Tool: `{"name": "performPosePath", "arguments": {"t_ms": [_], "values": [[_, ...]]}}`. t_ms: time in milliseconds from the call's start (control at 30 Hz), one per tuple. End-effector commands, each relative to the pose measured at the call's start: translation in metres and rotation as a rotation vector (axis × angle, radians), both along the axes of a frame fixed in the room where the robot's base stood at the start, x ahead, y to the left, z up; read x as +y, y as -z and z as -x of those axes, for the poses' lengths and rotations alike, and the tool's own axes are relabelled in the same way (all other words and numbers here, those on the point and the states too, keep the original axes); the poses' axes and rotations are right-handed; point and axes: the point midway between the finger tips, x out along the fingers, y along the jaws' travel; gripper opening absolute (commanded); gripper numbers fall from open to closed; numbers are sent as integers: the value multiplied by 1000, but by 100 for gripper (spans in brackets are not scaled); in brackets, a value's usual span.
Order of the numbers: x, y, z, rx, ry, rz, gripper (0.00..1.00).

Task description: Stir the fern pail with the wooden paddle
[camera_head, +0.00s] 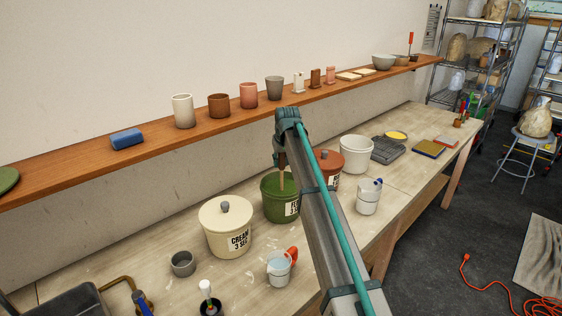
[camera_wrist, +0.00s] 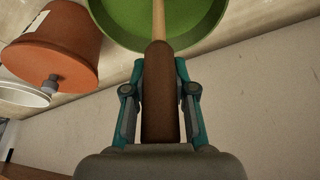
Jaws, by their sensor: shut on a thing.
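The fern pail (camera_head: 277,208) is a green, open pail on the bench, its label partly cut off by my arm. My gripper (camera_head: 281,150) is above it, shut on the brown grip of the wooden paddle (camera_head: 281,182). In the wrist view, the paddle's brown grip (camera_wrist: 160,95) stands between the fingers of my gripper (camera_wrist: 159,93). Its pale shaft runs into the green pail (camera_wrist: 205,22). The paddle's lower end is hidden inside the pail, and I cannot tell how deep it reaches.
The lidded cream pail (camera_head: 219,239) stands left of the fern pail, and a rust-red lidded pail (camera_head: 327,167) close on its right. A white bucket (camera_head: 355,155), a jug (camera_head: 369,198) and an orange-handled jug (camera_head: 279,270) are nearby. A wooden shelf (camera_head: 75,167) runs along the wall behind.

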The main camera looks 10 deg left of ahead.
Motion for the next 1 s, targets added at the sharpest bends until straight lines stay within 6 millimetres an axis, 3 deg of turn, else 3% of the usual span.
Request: {"name": "performPosePath", "arguments": {"t_ms": [167,1000], "values": [[0,-10,-1,-1,0,0,0],[0,-101,-1,-2,0,-1,0]]}}
